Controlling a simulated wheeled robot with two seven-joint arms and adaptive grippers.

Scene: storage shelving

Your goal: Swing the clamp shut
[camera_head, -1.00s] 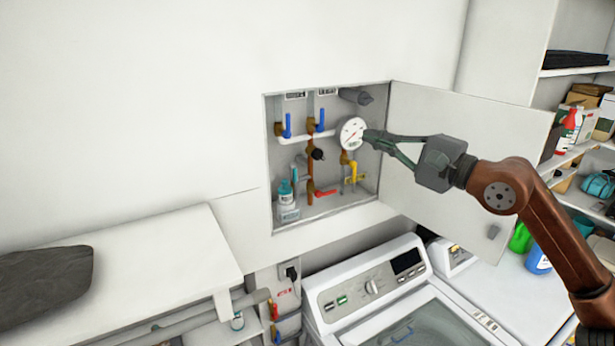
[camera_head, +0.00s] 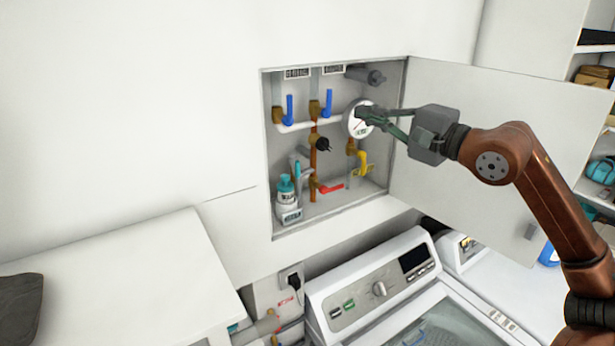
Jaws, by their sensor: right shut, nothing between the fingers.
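A recessed wall cabinet (camera_head: 268,150) holds pipes and valves. A dark grey cylindrical fitting (camera_head: 366,75) is at its upper right. I cannot tell for sure which part is the clamp, or how far it stands open. My right gripper (camera_head: 363,113) is shut and empty, reaching in from the right. Its fingertips overlap the upper face of the round white gauge (camera_head: 355,127) in the picture, below the grey fitting. I cannot tell whether they touch anything. The fingers hide part of the gauge. My left gripper is out of view.
The cabinet door (camera_head: 490,130) stands open to the right, behind my right arm. Inside are blue levers (camera_head: 328,103), a yellow valve (camera_head: 363,162), a red lever (camera_head: 330,189) and a small bottle (camera_head: 286,190). A washing machine (camera_head: 375,275) stands below.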

